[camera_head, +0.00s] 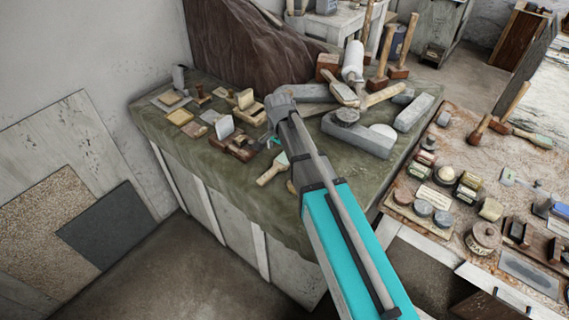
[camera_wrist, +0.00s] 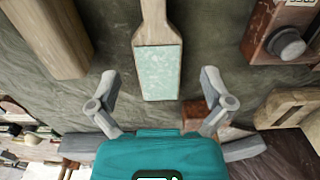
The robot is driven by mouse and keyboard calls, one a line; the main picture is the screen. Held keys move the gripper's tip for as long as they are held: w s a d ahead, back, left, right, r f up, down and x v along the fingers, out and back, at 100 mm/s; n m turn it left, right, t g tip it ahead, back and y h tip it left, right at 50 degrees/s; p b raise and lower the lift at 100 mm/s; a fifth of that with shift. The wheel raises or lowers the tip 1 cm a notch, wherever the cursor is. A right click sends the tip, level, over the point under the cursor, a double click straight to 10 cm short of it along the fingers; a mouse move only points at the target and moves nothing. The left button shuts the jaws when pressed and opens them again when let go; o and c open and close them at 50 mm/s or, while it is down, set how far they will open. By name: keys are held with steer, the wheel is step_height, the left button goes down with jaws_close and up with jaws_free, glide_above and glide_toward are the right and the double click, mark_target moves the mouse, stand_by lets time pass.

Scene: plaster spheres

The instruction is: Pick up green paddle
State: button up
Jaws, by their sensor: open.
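The green paddle (camera_wrist: 158,72) has a pale green, speckled rectangular face and a light wooden handle. In the wrist view it lies on the green cloth, its face toward my gripper and its handle running off the top edge. My gripper (camera_wrist: 161,92) is open, with one finger on each side of the paddle's face and nothing held. In the head view the paddle (camera_head: 273,169) lies on the cloth-covered table, just left of my arm. My gripper (camera_head: 272,138) is partly hidden there behind my wrist.
The cloth-covered table (camera_head: 180,143) holds wooden blocks left of my gripper (camera_head: 230,140) and a grey stone slab (camera_head: 357,135) to the right. In the wrist view a wooden block (camera_wrist: 48,38) and a reddish block with a grey knob (camera_wrist: 277,35) flank the paddle.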

mark_target(281, 162)
steer(key=shift+f, duration=0.15)
steer(key=shift+d+f+b, duration=0.2)
steer(key=shift+f+b, duration=2.3)
steer(key=shift+b, duration=0.15)
steer(key=c, duration=1)
steer(key=shift+r+p, duration=0.25)
steer(key=shift+p, duration=0.05)
step_height(281, 162, up, 2)
steer(key=shift+r+p, duration=0.1)
steer(key=shift+p, duration=1)
steer(key=s+d+r+p, duration=0.1)
steer(key=s+r+p, duration=0.2)
steer(key=s, duration=0.1)
steer(key=s+r+p, duration=0.4)
steer(key=s, duration=0.1)
steer(key=s+d+r+p, duration=0.1)
steer(key=s+r+p, duration=0.2)
steer(key=s, duration=0.2)
steer(key=shift+d+r, duration=0.2)
steer(key=shift+d, duration=0.1)
